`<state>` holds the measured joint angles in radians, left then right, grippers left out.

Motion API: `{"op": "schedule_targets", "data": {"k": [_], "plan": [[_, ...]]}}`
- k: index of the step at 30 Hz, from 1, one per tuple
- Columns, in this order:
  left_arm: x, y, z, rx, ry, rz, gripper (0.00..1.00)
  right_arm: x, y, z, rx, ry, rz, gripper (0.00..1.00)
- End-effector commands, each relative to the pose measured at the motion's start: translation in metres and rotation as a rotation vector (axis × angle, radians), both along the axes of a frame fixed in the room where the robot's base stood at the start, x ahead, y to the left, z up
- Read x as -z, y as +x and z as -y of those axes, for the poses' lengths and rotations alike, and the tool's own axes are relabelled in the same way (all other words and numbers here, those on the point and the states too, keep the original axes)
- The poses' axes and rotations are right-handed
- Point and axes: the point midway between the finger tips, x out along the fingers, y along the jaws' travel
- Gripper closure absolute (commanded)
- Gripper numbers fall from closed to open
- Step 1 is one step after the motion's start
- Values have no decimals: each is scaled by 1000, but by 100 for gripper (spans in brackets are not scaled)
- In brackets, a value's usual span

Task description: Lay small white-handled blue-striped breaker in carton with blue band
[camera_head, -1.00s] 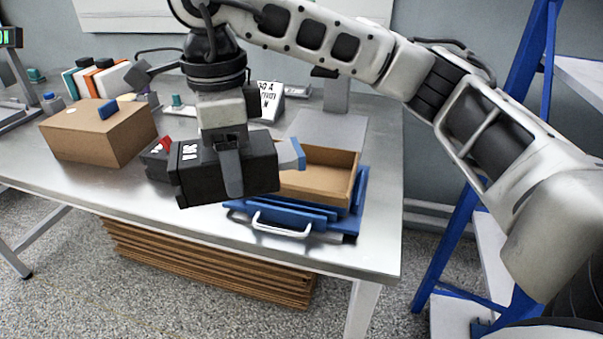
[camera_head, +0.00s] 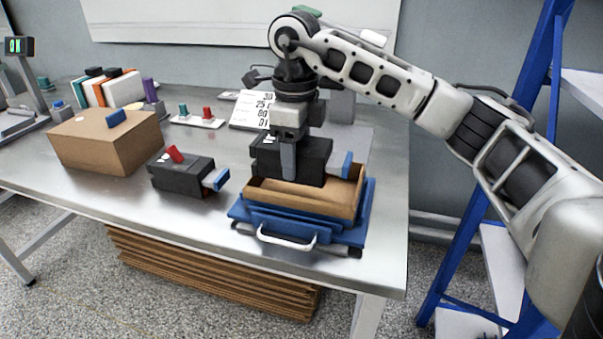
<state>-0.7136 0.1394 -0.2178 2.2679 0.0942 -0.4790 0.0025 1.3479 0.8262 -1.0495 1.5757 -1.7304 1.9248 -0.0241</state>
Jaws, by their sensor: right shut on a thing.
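My right gripper (camera_head: 289,158) points down and is shut on a black breaker (camera_head: 312,163) with a blue piece at its right end. One finger shows across the front face; the other is hidden. The breaker is over the mouth of an open brown carton (camera_head: 300,203), its lower edge near the front rim. I cannot tell whether it touches the carton floor. The carton sits on a blue tray (camera_head: 335,234) with a white handle. The held breaker's handle and stripe are not clear. My left gripper is not in view.
A second black breaker (camera_head: 180,178) with a red lever and blue end lies left of the tray. A closed brown box (camera_head: 100,145) with a blue tab is further left. Behind are a number card (camera_head: 250,110) and a small white holder (camera_head: 197,121). A blue ladder stands right.

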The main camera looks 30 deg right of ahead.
Motion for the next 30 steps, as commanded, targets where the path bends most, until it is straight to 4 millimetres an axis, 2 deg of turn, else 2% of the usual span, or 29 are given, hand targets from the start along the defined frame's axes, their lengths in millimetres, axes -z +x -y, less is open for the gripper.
{"op": "schedule_targets", "data": {"k": [10,16,28,29,30], "plan": [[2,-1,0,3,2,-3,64,22,9,16,2,1,2,80],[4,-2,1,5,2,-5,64,50,9,17,-2,1,2,80],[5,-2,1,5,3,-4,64,56,10,16,-1,1,3,80],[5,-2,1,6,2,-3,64,58,9,16,-2,0,0,37],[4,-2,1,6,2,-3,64,57,9,16,-2,0,0,26]]}}
